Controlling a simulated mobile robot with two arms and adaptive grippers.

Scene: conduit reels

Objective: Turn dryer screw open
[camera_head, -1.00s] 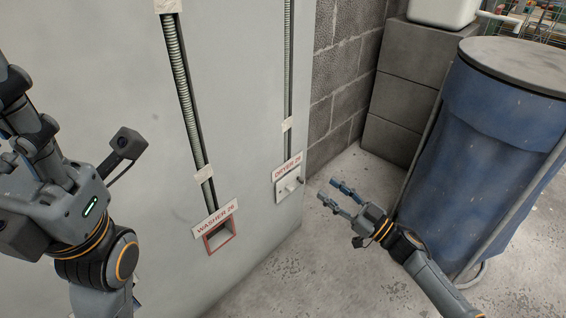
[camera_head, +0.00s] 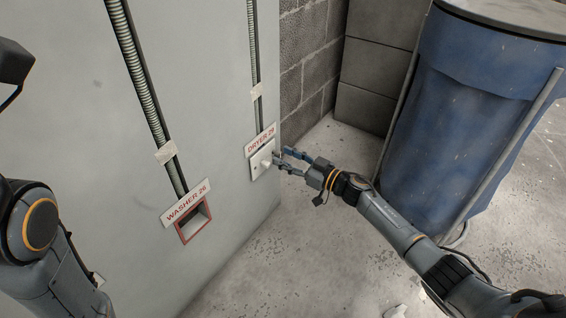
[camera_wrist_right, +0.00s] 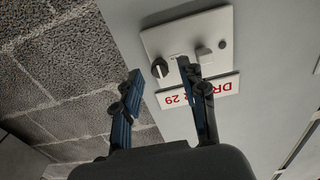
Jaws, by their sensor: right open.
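The dryer plate (camera_head: 260,170) is a pale box on the grey wall under a sign reading DRYER 29 (camera_head: 261,139). In the right wrist view the plate (camera_wrist_right: 183,38) carries a dark round knob-like screw (camera_wrist_right: 159,68), a pale raised switch (camera_wrist_right: 203,52) and a small dark hole at one end. My right gripper (camera_head: 280,154) is open and empty, its fingertips close to the plate. In the right wrist view the dark screw appears between the open fingertips (camera_wrist_right: 160,69); contact cannot be told. My left arm is at the left edge, its fingers out of view.
A WASHER 26 sign (camera_head: 186,200) and red-framed recess (camera_head: 194,224) are left of the plate. Conduits (camera_head: 143,85) run down the wall. A large blue barrel (camera_head: 473,115) and grey blocks (camera_head: 368,75) stand at right. The floor (camera_head: 300,250) below my right arm is mostly clear.

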